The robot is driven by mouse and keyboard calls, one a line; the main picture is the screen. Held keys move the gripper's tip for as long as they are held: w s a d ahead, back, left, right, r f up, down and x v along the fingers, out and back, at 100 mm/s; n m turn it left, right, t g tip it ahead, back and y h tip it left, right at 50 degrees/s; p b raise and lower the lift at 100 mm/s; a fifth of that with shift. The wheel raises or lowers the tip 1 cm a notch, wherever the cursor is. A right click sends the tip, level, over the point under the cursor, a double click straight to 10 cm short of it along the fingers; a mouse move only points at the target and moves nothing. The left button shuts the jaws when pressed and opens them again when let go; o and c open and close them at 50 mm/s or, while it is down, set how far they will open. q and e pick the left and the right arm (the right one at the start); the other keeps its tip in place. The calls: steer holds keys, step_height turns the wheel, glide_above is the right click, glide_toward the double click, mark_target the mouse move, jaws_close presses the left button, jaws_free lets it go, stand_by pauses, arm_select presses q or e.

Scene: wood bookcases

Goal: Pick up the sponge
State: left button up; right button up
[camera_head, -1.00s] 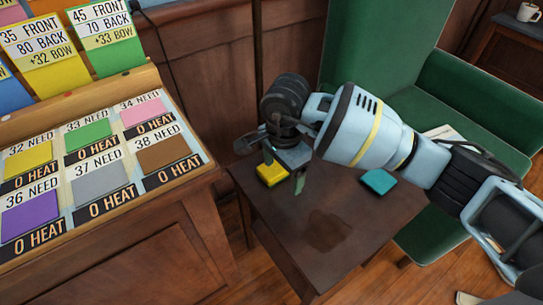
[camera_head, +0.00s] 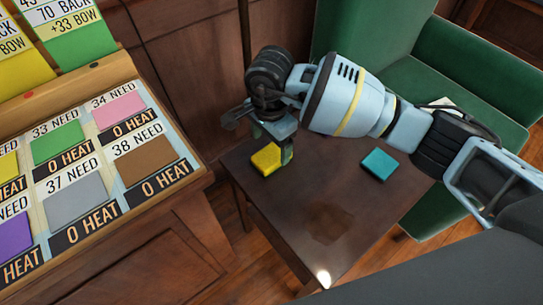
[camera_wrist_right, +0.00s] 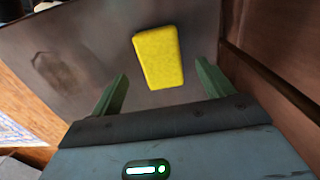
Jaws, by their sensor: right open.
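A yellow sponge (camera_head: 266,158) lies near the left corner of a small dark table (camera_head: 290,210). My right gripper (camera_head: 287,152) reaches down over that corner, close beside the sponge, and partly overlaps it in the head view. In the right wrist view the sponge (camera_wrist_right: 160,57) lies ahead of and between the two green fingers of my right gripper (camera_wrist_right: 163,75). The fingers are spread wide with nothing held. I cannot tell the exact height of the fingers above the table. My left gripper is not in view.
A teal block (camera_head: 380,164) lies on the same table to the right, below my right forearm. A green armchair (camera_head: 430,90) stands behind. A wooden board cabinet (camera_head: 150,215) with coloured cards stands at the left. The table's front half is clear.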

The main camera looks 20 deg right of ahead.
mark_target(272, 154)
steer(key=shift+w+d+f+b, duration=0.1)
steer(key=shift+f+b, duration=0.2)
steer(key=shift+f, duration=1)
steer(key=shift+w+d+f+b, duration=0.1)
steer(key=shift+f+b, duration=0.15)
steer(key=shift+f, duration=1)
steer(key=shift+c, duration=0.3)
steer(key=shift+s, duration=0.1)
steer(key=c, duration=1)
